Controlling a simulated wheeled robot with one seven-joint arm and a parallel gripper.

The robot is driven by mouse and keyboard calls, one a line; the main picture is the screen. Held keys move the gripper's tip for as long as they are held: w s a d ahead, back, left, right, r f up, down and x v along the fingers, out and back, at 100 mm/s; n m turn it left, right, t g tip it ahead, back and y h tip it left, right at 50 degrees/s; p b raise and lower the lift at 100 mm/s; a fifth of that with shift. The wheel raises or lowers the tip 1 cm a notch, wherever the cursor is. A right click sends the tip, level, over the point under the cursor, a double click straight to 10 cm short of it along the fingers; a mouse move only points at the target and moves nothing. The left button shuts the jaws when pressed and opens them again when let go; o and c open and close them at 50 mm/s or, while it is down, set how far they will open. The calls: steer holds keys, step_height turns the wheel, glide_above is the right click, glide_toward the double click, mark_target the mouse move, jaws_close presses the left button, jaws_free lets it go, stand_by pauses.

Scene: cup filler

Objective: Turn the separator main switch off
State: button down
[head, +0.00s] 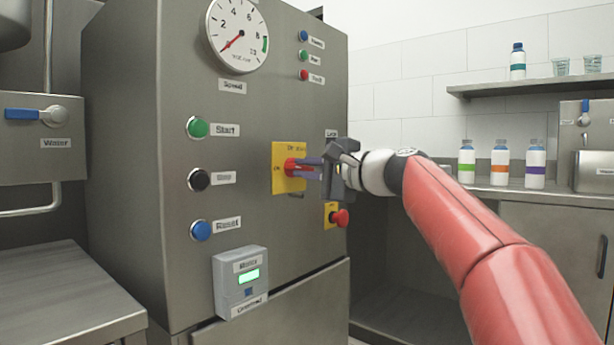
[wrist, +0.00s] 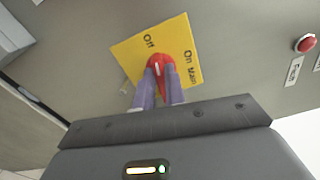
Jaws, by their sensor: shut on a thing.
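The separator main switch is a red rotary knob (head: 291,164) on a yellow plate (head: 279,183) on the front of the steel cabinet. In the wrist view the plate (wrist: 128,54) shows tilted, with the words Off and On Main, and the red knob (wrist: 157,61) carries a white mark. I cannot tell clearly which word the mark points to. My gripper (head: 300,168) reaches the knob from the right. Its two purple-grey fingers (wrist: 158,78) are shut on the knob, one on either side, and hide part of it.
A red emergency button (head: 340,218) sits just below my gripper. Green Start (head: 198,128), black Stop (head: 199,180) and blue Reset (head: 200,230) buttons are to the left. A grey meter box (head: 240,282) juts out below. Bottles (head: 500,162) stand on the right counter.

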steer(key=shift+f+n+b, duration=0.15)
steer(key=shift+n+b, duration=0.2)
steer(key=shift+n, duration=0.55)
steer(key=c, duration=1.5)
jaws_free()
steer(key=shift+o, duration=0.2)
steer(key=b+v, duration=0.1)
steer(key=v, duration=0.6)
steer(key=shift+s+d, duration=0.3)
